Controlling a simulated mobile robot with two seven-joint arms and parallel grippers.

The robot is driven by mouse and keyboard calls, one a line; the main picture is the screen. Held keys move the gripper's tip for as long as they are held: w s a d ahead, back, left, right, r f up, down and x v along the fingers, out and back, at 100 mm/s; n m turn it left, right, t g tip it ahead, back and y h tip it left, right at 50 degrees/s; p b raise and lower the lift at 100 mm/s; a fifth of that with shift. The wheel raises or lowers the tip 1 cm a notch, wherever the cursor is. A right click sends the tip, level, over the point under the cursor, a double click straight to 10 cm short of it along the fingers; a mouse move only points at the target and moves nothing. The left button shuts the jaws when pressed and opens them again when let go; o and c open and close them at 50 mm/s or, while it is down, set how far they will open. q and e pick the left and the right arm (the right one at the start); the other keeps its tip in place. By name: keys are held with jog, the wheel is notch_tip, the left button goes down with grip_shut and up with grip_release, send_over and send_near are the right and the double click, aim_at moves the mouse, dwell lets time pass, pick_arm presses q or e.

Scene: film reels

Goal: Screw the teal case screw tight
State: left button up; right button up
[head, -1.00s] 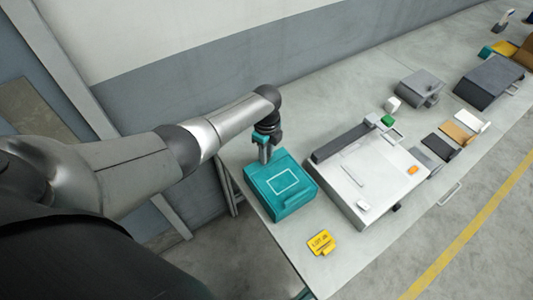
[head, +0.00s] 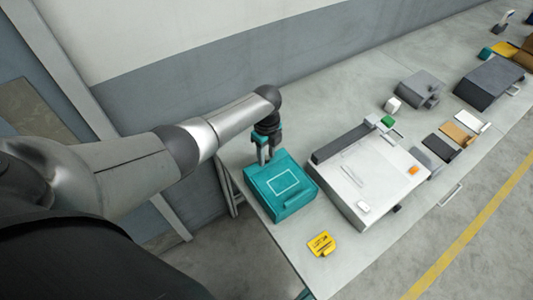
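The teal case (head: 281,187) sits closed near the left end of the table, with a white rectangle outlined on its lid. My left gripper (head: 264,159) points down over the case's back edge, close to the lid. Its two fingers show as separate prongs with a gap between them, so it looks open. The case screw cannot be made out; it is too small or hidden by the gripper. My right gripper is not in view.
A yellow tag (head: 321,244) lies in front of the case. A large white and grey machine (head: 365,180) stands to its right. A grey device (head: 419,87) and a dark grey case (head: 489,80) are farther right. The grey wall is close behind the table.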

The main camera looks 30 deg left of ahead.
aim_at(266, 158)
pick_arm(q)
jog(key=shift+o, duration=0.8)
jog(key=shift+r, duration=0.5)
notch_tip(266, 158, up, 14)
jog(key=p, duration=0.1)
jog(key=shift+r+p, duration=0.15)
jog(key=shift+p, duration=0.2)
